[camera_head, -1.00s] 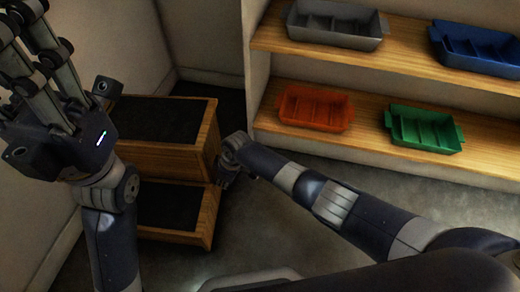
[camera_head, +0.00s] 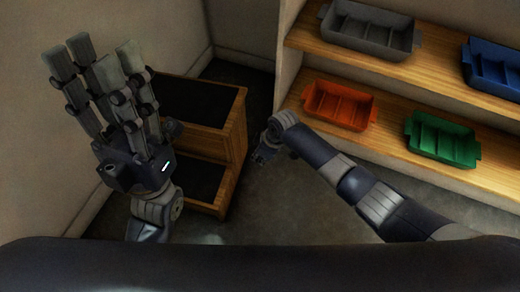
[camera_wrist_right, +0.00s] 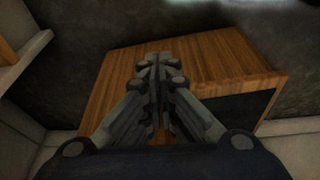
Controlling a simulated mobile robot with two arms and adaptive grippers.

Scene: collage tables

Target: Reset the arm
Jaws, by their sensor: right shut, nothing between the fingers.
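My left gripper (camera_head: 98,62) is raised at the left of the head view, its fingers pointing up and spread apart, with nothing between them. My right arm comes in from the right, and its far end is low beside the wooden step unit (camera_head: 240,130). The right fingers do not show clearly in the head view. In the right wrist view my right gripper (camera_wrist_right: 160,62) has its fingers together and empty, in front of the wooden unit (camera_wrist_right: 235,58). I cannot tell whether it touches the wood.
A wooden shelf (camera_head: 305,88) stands at the right. It holds a grey bin (camera_head: 368,38), a blue bin (camera_head: 493,68), an orange bin (camera_head: 338,105) and a green bin (camera_head: 442,138). A wall (camera_head: 30,150) is close at the left. Bare floor (camera_head: 290,205) lies between the unit and shelf.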

